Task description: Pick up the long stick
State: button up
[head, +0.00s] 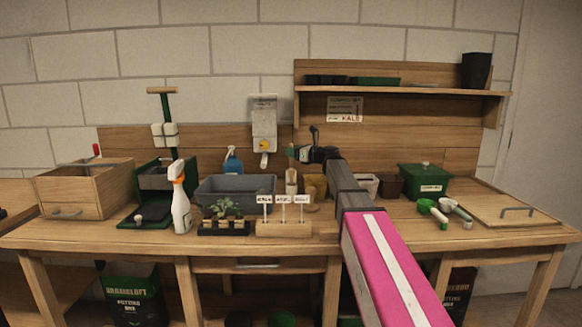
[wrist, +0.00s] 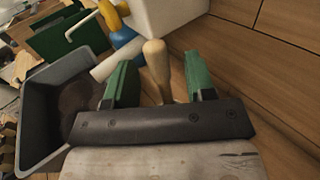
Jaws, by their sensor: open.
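A pale wooden stick with a rounded top (wrist: 156,62) stands between the two green fingers of my gripper (wrist: 155,82) in the wrist view. It looks like the long stick; its lower part is hidden behind the gripper body. The fingers are apart, with a gap on both sides of the wood. In the head view the stick (head: 291,180) shows as a pale upright shape behind the label rack, and my gripper (head: 300,154) is by its top.
A grey tub (head: 235,192) stands left of the stick, with a blue bottle (head: 232,162) behind. A white dispenser (head: 264,124) hangs on the backboard. Seedlings (head: 226,210), a white spray bottle (head: 181,208) and the label rack (head: 283,229) stand in front. A green box (head: 424,178) is at right.

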jog(key=x, duration=0.3)
jog(key=shift+w+a, duration=0.1)
grip_shut()
